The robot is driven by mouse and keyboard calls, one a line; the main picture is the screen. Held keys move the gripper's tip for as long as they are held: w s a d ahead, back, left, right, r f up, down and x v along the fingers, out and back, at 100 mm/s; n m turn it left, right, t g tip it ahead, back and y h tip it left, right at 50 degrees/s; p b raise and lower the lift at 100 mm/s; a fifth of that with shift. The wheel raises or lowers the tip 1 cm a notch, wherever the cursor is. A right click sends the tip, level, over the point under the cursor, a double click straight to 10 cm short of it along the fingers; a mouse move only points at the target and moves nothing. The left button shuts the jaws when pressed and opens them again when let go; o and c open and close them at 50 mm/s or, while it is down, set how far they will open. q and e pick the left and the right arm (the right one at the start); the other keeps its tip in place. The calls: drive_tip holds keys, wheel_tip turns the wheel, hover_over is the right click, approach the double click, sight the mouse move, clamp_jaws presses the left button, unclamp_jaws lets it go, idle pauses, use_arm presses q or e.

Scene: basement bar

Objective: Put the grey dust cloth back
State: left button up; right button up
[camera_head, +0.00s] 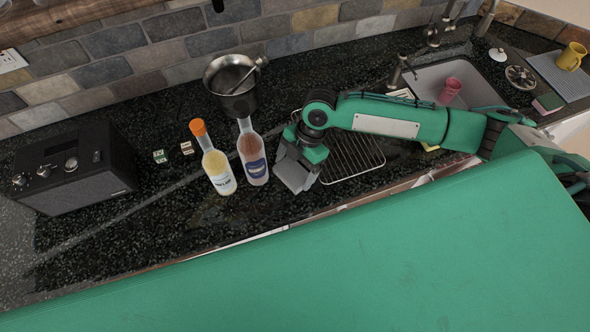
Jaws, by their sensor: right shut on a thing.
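My right gripper (300,172) hangs low over the dark speckled counter (130,235), its arm coming in from the right. It is shut on a grey piece that looks like the grey dust cloth (293,174). Cloth and fingers are close in colour, so their border is hard to make out. The held piece is just right of the bottle with the purple label (253,158), at the left end of a wire rack (352,158). Whether it touches the counter or rack I cannot tell. My left gripper is out of view.
A bottle with an orange cap (216,168) and a metal pot (232,85) stand close on the left. A black radio (72,168) is farther left. The sink (475,85) holds a pink cup (450,90). The counter's left front is clear.

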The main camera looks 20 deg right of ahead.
sight(298, 167)
wheel_tip(298, 167, down, 3)
drive_tip(key=shift+r+p, duration=0.2)
drive_tip(key=shift+p, duration=0.1)
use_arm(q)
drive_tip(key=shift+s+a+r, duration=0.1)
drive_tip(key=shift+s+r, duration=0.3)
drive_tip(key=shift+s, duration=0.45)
use_arm(e)
drive_tip(key=shift+f, duration=0.35)
drive_tip(key=o, duration=0.7)
drive_tip(key=shift+r, duration=0.1)
drive_tip(key=shift+w+d+r, duration=0.1)
drive_tip(key=shift+d+r, duration=0.05)
drive_tip(key=shift+r, duration=0.05)
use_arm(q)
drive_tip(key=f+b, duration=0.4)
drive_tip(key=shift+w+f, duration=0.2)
use_arm(e)
drive_tip(key=v, duration=1.1)
drive_tip(key=shift+d+r, duration=0.1)
drive_tip(key=shift+r, duration=0.1)
